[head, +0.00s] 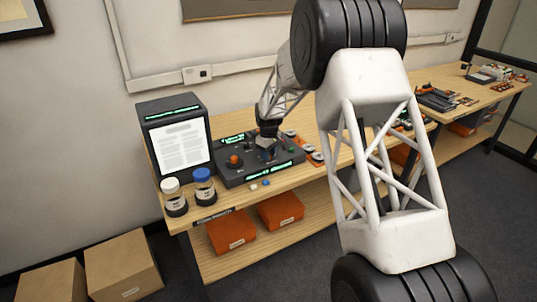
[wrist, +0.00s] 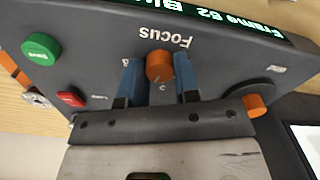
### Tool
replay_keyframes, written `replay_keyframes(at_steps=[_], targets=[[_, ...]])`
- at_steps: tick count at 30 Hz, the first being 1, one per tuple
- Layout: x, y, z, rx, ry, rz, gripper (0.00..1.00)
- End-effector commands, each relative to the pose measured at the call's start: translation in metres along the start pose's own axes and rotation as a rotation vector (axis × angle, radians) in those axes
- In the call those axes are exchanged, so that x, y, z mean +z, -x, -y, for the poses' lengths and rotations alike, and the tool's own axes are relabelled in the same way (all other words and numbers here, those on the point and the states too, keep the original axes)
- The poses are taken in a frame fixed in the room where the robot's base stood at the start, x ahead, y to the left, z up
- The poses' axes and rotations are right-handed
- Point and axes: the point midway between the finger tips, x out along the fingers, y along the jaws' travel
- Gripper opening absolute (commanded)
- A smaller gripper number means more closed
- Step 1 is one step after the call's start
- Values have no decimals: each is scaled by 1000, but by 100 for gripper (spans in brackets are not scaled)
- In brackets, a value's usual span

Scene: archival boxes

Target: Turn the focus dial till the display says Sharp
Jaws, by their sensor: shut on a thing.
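The orange focus dial (wrist: 159,63) sits on the dark control panel (wrist: 110,25), beside the upside-down word "Focus" in the wrist view. My gripper (wrist: 160,82) has its blue fingers on either side of the dial and is shut on it. The display (wrist: 250,18) at the panel edge shows green text, upside down, reading "Frame 52 Bl" before it is cut off. In the head view my gripper (head: 267,142) is over the control panel (head: 232,181); the dial is hidden there.
A second orange knob (wrist: 257,105), a green button (wrist: 41,48) and a red button (wrist: 71,98) are on the panel. A lit page screen (head: 180,147) stands at its left. White-capped (head: 171,187) and blue-capped (head: 203,176) jars stand near the bench's front edge.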

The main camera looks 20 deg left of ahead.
Motion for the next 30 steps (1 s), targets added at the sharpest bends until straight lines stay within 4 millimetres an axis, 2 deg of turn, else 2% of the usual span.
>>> replay_keyframes(at_steps=[8,22,30], targets=[[0,0,0,0,-102,0,6],[0,0,0,0,-410,0,6],[0,0,0,0,-500,0,6]])
